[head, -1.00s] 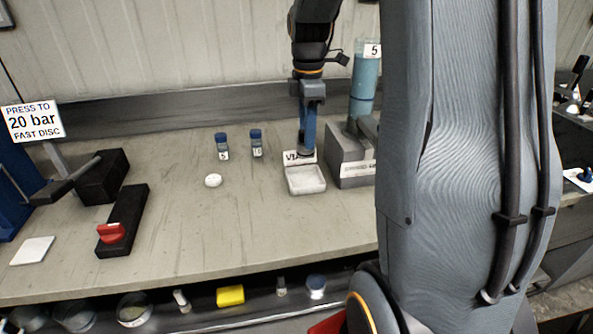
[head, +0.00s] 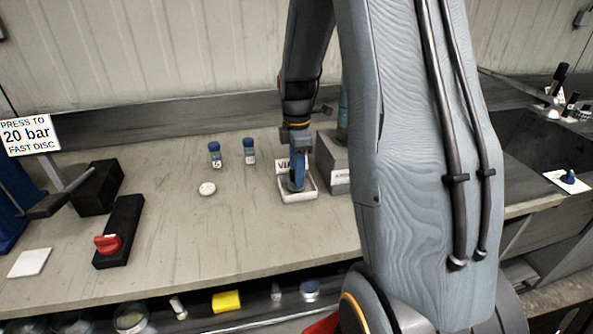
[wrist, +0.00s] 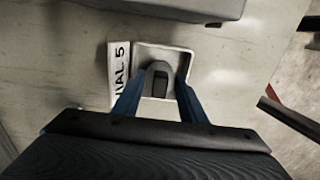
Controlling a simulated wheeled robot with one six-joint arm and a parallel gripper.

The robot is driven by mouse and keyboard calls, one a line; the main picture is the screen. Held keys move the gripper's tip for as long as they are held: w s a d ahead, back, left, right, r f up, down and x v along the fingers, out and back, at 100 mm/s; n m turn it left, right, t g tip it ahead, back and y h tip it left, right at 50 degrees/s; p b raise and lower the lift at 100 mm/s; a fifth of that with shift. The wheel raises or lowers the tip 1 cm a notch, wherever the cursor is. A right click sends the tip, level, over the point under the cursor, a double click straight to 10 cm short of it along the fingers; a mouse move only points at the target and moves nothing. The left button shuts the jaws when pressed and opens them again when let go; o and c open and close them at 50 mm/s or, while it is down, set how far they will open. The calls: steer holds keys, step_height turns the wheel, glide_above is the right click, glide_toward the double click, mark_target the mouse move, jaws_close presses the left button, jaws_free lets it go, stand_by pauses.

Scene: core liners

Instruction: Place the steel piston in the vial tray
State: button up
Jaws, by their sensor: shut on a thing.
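The vial tray (head: 306,198) is a small pale square dish with a "VIAL" label on its far side. In the wrist view the tray (wrist: 188,60) lies just beyond my fingers, its label reading "VIAL 5". My gripper (head: 296,187) points down, low over or inside the tray. In the wrist view my gripper (wrist: 158,90) has its blue fingers on either side of the steel piston (wrist: 160,70), a grey rounded piece with a dark block on it. My gripper is shut on it. Whether the piston touches the tray floor cannot be told.
A grey block (head: 333,165) stands close right of the tray. Two blue-capped vials (head: 215,155) (head: 249,152) and a white disc (head: 207,189) are to the left. A black block with a red knob (head: 108,243) is further left.

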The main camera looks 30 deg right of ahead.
steer(key=o, duration=1.4)
steer(key=shift+f, duration=0.1)
steer(key=shift+o, duration=0.2)
step_height(320, 180, up, 11)
steer(key=b, duration=0.3)
steer(key=s+a+f+m, duration=0.3)
steer(key=s+a+m, duration=0.2)
steer(key=s+a+f+m+t, duration=0.1)
steer(key=s+a+f+m, duration=0.2)
steer(key=s+a+m, duration=0.2)
steer(key=s+a+f+m, duration=0.3)
steer(key=s+a+m, duration=0.1)
steer(key=s+a, duration=0.1)
steer(key=shift+a+f+m, duration=0.1)
steer(key=shift+f+m, duration=0.15)
steer(key=shift+m, duration=0.15)
